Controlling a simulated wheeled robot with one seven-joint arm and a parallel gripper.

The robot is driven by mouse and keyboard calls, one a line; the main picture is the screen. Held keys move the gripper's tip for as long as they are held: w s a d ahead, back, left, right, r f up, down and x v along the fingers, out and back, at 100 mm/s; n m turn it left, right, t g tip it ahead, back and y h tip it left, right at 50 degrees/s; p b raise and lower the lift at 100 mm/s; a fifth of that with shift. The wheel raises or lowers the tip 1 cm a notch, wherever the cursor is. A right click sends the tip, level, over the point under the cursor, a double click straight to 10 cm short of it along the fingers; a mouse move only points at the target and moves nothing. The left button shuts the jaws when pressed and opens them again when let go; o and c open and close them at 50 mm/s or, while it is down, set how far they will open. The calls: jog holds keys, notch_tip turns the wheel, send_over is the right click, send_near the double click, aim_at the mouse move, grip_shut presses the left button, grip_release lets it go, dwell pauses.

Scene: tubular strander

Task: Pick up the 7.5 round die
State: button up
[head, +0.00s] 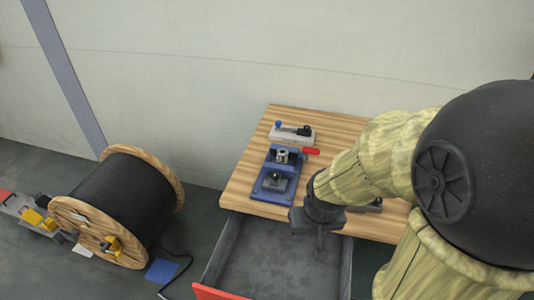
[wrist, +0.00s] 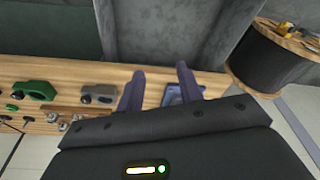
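My gripper (wrist: 160,80) shows in the wrist view with its two dark fingers apart and nothing between them. In the head view my gripper (head: 320,240) points down over the open drawer, in front of the bench edge. Small metallic round pieces (wrist: 63,126) stand on the bench at the left of the wrist view, away from the fingers. They may be dies, but no size marking is readable, so I cannot tell which is the 7.5 round die. A metal ring-like piece (head: 282,155) sits on the blue fixture (head: 272,188) in the head view.
The wooden bench (head: 240,180) carries a grey block (head: 292,134) with a blue knob, and a red handle (head: 311,151). A green tool (wrist: 35,90) lies on it. The open drawer (head: 265,260) looks empty where visible. A cable reel (head: 125,205) stands left. My arm hides the bench's right side.

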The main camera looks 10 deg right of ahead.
jog(key=shift+w, duration=0.3)
jog(key=shift+o, duration=0.8)
jog(key=shift+s+d, duration=0.2)
jog(key=shift+s, duration=0.1)
jog(key=o, duration=0.4)
jog(key=shift+a, duration=0.15)
jog(key=shift+c, duration=0.2)
jog(key=shift+o, duration=0.6)
jog(key=w+a+f+m+t, duration=0.1)
jog(key=w+a+t, duration=0.1)
jog(key=w, duration=0.6)
jog(key=w+a+f+m+t, duration=0.1)
jog(key=w+a+t, duration=0.1)
jog(key=w+a, duration=0.2)
jog(key=w, duration=0.3)
jog(key=shift+w+a+m, duration=0.15)
jog(key=shift+w+m, duration=0.15)
jog(key=shift+w, duration=0.1)
jog(key=w+a+f+m+t+h, duration=0.1)
jog(key=w+a+m+t+h, duration=0.2)
jog(key=w+h, duration=0.4)
jog(key=w+m+t, duration=0.1)
jog(key=w, duration=0.2)
jog(key=shift+w+a+f+t+h, duration=0.15)
jog(key=shift+w+f+t+h, duration=0.15)
jog(key=shift+f, duration=0.05)
